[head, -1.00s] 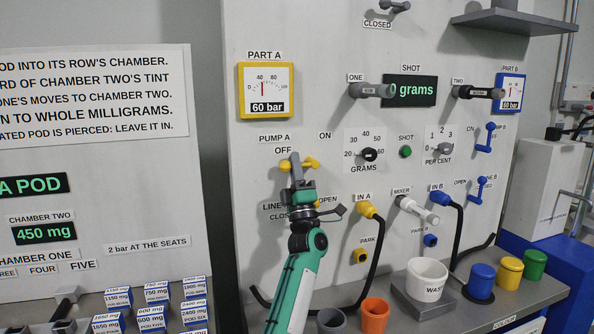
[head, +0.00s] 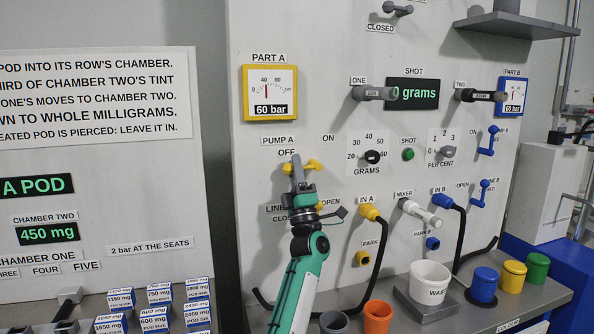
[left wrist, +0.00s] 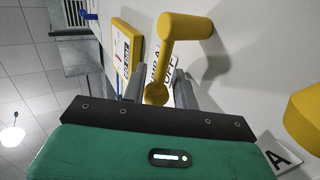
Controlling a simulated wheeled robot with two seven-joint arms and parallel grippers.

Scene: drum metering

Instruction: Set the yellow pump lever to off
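The yellow pump lever (head: 314,166) is on the upright panel below the PUMP A and OFF labels, with the ON label up to its right. In the left wrist view its thick yellow arm (left wrist: 185,27) ends in a round knob (left wrist: 156,93). My left gripper (head: 297,163) is at the lever, hiding its middle in the head view. In the left wrist view the fingers (left wrist: 157,88) stand on either side of the knob, with a gap on at least one side, so it looks open around the lever's end. My right gripper is not in view.
A second yellow part (left wrist: 305,115) is close at the right in the left wrist view. The Part A gauge (head: 269,92) reads 60 bar above the lever. The grams dial (head: 372,157) and the yellow IN A plug (head: 369,212) with its black hose are to the right.

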